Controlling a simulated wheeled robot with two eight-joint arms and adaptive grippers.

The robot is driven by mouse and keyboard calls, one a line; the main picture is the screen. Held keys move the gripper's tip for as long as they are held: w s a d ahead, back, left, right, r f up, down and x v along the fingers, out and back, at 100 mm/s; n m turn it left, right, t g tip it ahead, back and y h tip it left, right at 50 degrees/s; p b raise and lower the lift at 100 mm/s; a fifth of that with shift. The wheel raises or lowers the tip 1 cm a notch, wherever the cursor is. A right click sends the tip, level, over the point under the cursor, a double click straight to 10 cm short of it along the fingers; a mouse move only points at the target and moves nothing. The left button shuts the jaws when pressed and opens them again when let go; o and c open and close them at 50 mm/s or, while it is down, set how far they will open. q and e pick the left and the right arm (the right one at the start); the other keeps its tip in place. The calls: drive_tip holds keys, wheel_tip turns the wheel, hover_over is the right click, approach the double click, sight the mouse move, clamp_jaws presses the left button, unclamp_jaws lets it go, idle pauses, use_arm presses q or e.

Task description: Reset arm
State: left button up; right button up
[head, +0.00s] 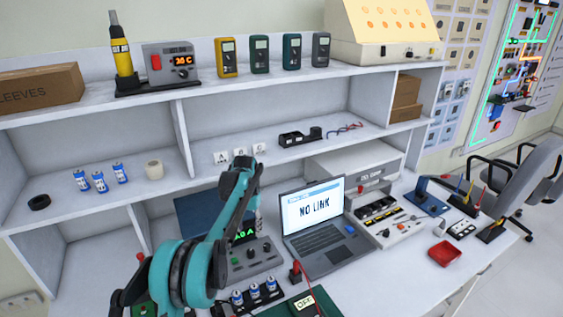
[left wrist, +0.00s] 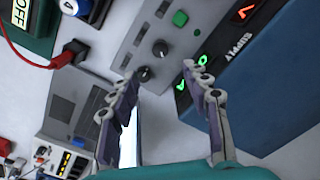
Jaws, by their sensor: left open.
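My left arm, teal with dark joints, comes up from the lower left in the head view. My left gripper (head: 258,222) hangs over the power supply (head: 262,250), which has a green lit readout and knobs. In the left wrist view the two grey jointed fingers of the gripper (left wrist: 160,74) are spread apart with nothing between them. The power supply's grey panel (left wrist: 165,30) with black knobs and a green button lies beyond the fingertips. Whether the fingertips touch it cannot be told. My right gripper is in neither view.
A laptop (head: 315,215) reading "NO LINK" stands right of the gripper. Blue-white cells in a holder (head: 256,298) and a small meter reading "OFF" (head: 304,303) are in front. A shelf (head: 240,88) with meters spans behind. A red tray (head: 445,254) lies at right.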

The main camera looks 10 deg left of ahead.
use_arm(q)
drive_tip(key=s+d+r+n+t, duration=0.1)
drive_tip(key=s+d+r+t, duration=0.15)
drive_tip(key=s+r, duration=1.15)
drive_tip(key=s+f+t, duration=0.2)
drive_tip(key=s+f, duration=0.2)
drive_tip(key=s, duration=0.7)
drive_tip(key=s+f+n+t, duration=0.1)
drive_tip(key=s+f, duration=0.3)
drive_tip(key=s, duration=0.8)
drive_tip(key=shift+d+t, duration=0.15)
drive_tip(key=shift+t, duration=0.7)
